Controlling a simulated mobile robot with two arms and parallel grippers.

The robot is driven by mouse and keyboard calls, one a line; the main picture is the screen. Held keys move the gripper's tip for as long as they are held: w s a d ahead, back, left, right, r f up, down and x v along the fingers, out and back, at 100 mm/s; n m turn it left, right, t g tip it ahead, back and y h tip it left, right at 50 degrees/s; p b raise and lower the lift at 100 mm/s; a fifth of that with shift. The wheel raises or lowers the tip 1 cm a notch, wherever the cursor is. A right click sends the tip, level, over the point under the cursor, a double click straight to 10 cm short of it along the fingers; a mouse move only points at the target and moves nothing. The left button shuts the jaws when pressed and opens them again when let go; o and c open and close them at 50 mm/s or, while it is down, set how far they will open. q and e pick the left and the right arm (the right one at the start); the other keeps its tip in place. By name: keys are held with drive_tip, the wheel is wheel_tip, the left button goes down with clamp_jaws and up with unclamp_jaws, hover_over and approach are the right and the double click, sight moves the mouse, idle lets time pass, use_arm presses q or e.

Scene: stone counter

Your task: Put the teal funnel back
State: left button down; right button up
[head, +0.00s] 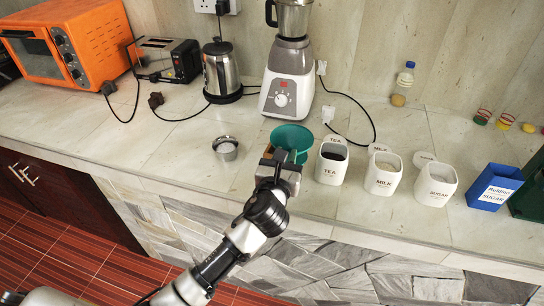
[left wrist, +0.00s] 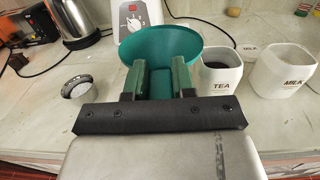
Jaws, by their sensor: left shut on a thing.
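The teal funnel (head: 292,138) is held above the counter, in front of the blender and to the left of the TEA canister. My left gripper (head: 282,160) is shut on it. In the left wrist view the funnel (left wrist: 160,50) shows its wide mouth upward, with the two fingers (left wrist: 158,80) on either side of its lower part. The funnel's lower end is hidden by the gripper. My right gripper is not in view.
White canisters labelled TEA (head: 331,163), MILK (head: 382,175) and SUGAR (head: 435,186) stand open to the right. A small metal cup (head: 226,148) is at left. A blender (head: 288,80) and kettle (head: 222,72) stand behind. A blue SUGAR box (head: 494,188) is far right.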

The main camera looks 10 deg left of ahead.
use_arm(q)
drive_tip(key=w+d+r, duration=0.1)
drive_tip(key=w, duration=0.1)
drive_tip(key=w+d+r, duration=0.1)
drive_tip(key=w+d, duration=0.1)
drive_tip(key=w, duration=0.1)
drive_tip(key=w+d+r+b, duration=0.1)
drive_tip(key=w+d+r, duration=0.1)
drive_tip(key=shift+w, duration=0.35)
drive_tip(key=a+f, duration=1)
drive_tip(key=a, duration=0.1)
drive_tip(key=shift+w+a+f, duration=0.15)
drive_tip(key=shift+w, duration=0.25)
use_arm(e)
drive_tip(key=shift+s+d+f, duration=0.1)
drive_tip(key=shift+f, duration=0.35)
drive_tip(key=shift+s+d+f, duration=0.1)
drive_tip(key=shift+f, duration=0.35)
use_arm(q)
drive_tip(key=shift+f+b, duration=0.35)
drive_tip(key=shift+b, duration=0.1)
drive_tip(key=c, duration=1.4)
unclamp_jaws()
drive_tip(key=shift+f, duration=0.1)
drive_tip(key=o, duration=0.5)
drive_tip(key=shift+c, duration=0.2)
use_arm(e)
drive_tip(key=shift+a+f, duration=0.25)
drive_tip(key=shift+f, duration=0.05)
